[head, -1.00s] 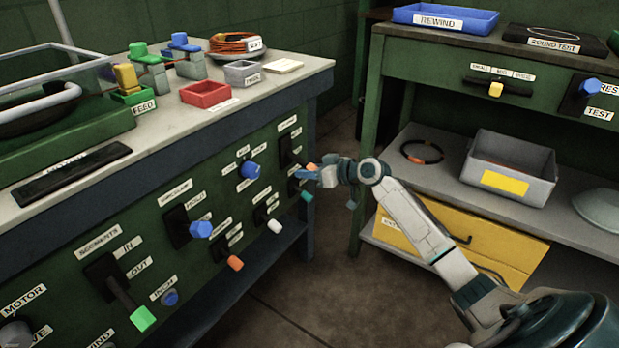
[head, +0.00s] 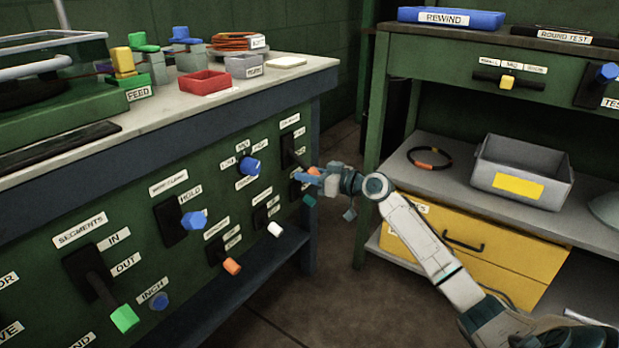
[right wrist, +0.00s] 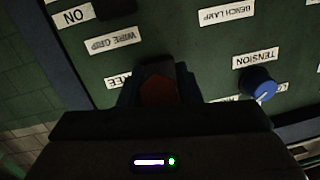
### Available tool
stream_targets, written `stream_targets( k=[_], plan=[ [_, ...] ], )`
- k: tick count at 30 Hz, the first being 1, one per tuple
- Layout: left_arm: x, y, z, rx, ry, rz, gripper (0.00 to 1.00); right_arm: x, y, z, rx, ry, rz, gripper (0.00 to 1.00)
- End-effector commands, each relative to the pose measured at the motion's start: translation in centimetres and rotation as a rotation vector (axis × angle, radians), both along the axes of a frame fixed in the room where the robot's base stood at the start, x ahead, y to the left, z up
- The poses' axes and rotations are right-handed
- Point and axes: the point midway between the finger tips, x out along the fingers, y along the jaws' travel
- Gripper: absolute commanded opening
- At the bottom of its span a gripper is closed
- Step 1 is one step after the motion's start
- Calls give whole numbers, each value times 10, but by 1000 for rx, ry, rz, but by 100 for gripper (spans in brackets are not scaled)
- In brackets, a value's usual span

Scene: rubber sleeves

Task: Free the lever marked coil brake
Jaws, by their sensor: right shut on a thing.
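A lever with an orange tip (head: 314,171) stands out from a black plate (head: 288,150) at the upper right of the green bench front. The small label above it (head: 290,121) is too small to read for sure. My right gripper (head: 315,176) is shut on this lever's tip. The right wrist view, where the labels are upside down, shows the orange tip (right wrist: 158,90) between the dark fingers. A label reading FREE (right wrist: 118,82) is beside them, partly covered. My left gripper is not in view.
A second bench with a yellow drawer (head: 470,250) stands at right. The floor between is clear.

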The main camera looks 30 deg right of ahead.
Motion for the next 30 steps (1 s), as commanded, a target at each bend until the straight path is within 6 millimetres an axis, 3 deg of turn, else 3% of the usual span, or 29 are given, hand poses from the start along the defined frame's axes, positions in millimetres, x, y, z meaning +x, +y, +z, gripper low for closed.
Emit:
stream_targets(
  k=[6,7,10,22,30],
  plan=[
    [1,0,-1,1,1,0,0,1,0,1,1,-2,-2,0],
    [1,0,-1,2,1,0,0,1,0,1,1,-2,-2,32],
    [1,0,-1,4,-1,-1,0,0,0,1,1,-2,-1,52],
    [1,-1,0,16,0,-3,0,-5,-3,0,-3,1,-1,52],
    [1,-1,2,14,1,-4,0,-40,-21,3,-8,4,0,52]
  ],
)
